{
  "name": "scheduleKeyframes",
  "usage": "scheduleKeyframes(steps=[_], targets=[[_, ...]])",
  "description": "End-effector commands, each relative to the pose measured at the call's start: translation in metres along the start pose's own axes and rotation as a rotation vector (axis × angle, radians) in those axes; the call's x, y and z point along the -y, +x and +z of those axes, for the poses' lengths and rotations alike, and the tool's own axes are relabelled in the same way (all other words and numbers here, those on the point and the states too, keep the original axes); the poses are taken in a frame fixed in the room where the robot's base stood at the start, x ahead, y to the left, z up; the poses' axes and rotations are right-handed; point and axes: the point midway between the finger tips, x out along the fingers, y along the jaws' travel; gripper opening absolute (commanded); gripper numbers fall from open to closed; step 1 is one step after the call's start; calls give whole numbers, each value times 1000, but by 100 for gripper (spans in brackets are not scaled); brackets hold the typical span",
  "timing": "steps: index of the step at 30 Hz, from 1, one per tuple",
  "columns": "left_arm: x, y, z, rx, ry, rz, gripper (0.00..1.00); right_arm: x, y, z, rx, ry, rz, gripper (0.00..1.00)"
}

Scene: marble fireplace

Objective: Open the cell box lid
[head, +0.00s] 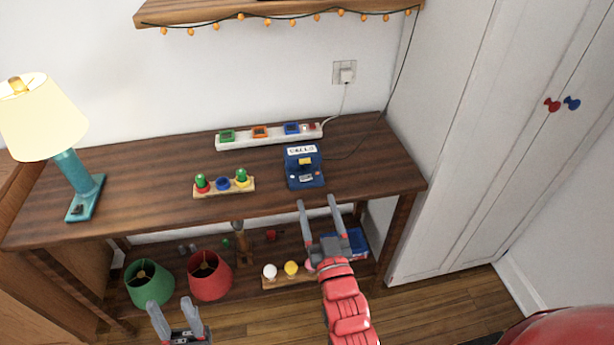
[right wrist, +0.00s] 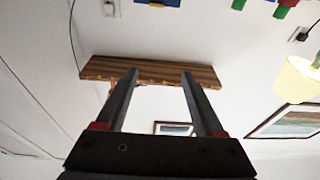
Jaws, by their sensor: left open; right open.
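The cell box (head: 305,180) is a small blue box with a white lettered label and a yellow part on it. It stands on the wooden table, right of the middle. Its lid looks shut, but the picture is small. My right gripper (head: 318,201) is open and empty in front of the table edge, just below the box in the head view. In the right wrist view its fingers (right wrist: 159,73) are apart with nothing between them. My left gripper (head: 171,303) is open and empty at the bottom left, in front of the lower shelf and away from the box.
The table (head: 130,178) also bears a power strip (head: 268,137), a wooden block with colored pieces (head: 225,187) and a teal lamp (head: 85,192). Below are green (head: 149,283) and red (head: 209,276) shades and a blue bin (head: 357,242). A white wardrobe (head: 460,150) stands at right.

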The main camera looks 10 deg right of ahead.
Motion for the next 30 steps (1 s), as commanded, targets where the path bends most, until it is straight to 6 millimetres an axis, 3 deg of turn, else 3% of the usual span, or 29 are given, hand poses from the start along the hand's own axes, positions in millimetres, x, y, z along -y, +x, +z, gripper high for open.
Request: scheduleKeyframes(steps=[4,9,13,17,30], targets=[[0,-11,2,0,0,0,50,-6,-7,29,154,10,17,70],[-1,-14,2,0,0,0,50,-10,-9,41,219,16,24,70],[-1,-22,4,0,0,0,50,-10,1,44,218,17,25,70],[-2,-33,6,0,0,0,50,-11,20,49,217,16,26,70],[-1,-21,4,0,0,0,50,-13,117,65,216,17,25,70]])
